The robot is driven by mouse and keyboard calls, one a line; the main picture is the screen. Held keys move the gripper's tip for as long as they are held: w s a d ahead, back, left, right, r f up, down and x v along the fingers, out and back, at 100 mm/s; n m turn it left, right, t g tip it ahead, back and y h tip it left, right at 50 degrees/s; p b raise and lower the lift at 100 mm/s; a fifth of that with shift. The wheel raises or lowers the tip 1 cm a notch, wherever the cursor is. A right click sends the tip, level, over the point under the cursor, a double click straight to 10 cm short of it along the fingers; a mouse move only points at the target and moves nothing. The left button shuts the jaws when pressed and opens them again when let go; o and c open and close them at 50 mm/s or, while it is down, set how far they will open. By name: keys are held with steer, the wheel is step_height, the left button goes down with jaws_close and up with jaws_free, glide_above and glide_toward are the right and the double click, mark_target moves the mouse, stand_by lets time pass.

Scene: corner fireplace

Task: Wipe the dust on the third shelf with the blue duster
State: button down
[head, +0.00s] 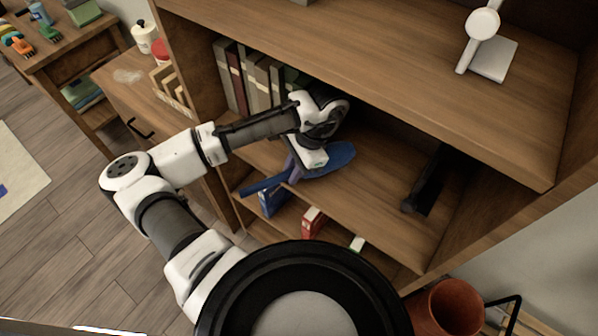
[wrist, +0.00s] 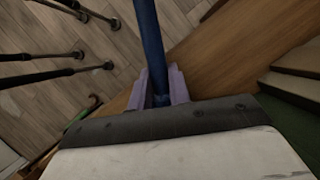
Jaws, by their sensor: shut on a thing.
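The blue duster has a flat oval head (head: 333,160) and a straight handle (head: 262,186). My gripper (head: 294,172), with purple fingers, is shut on the handle near the head. The duster is just over the bookcase shelf (head: 385,185) that bears the books, with its handle reaching past the shelf's front edge. I cannot tell whether the head touches the board. In the wrist view, the blue handle (wrist: 150,42) runs up from between my purple fingers (wrist: 162,88); the duster head is hidden there. I cannot make out dust on this shelf.
Books (head: 255,80) stand at the shelf's left; a dark object (head: 424,183) stands at its right. The board above (head: 400,65) bears a white stand (head: 485,45). Red (head: 313,222) and blue boxes are below. A terracotta pot (head: 452,307) is at the lower right.

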steer(key=shift+s+d+f, duration=0.3)
steer(key=shift+s+d, duration=0.4)
steer(key=shift+d, duration=0.2)
steer(key=shift+s+d+f, duration=0.1)
steer(key=shift+s+d, duration=0.35)
steer(key=shift+d, duration=0.2)
steer(key=shift+s+d+r, duration=0.1)
steer(key=shift+s+d, duration=0.8)
steer(key=shift+d, duration=0.5)
steer(key=shift+s+d+r, duration=0.15)
steer(key=shift+s+d, duration=0.75)
steer(key=shift+d, duration=0.45)
steer(key=shift+s+d+r, duration=0.1)
steer(key=shift+s+d, duration=0.8)
steer(key=shift+d, duration=0.5)
steer(key=shift+r, duration=0.15)
steer(key=shift+r, duration=2.9)
step_height(320, 180, up, 3)
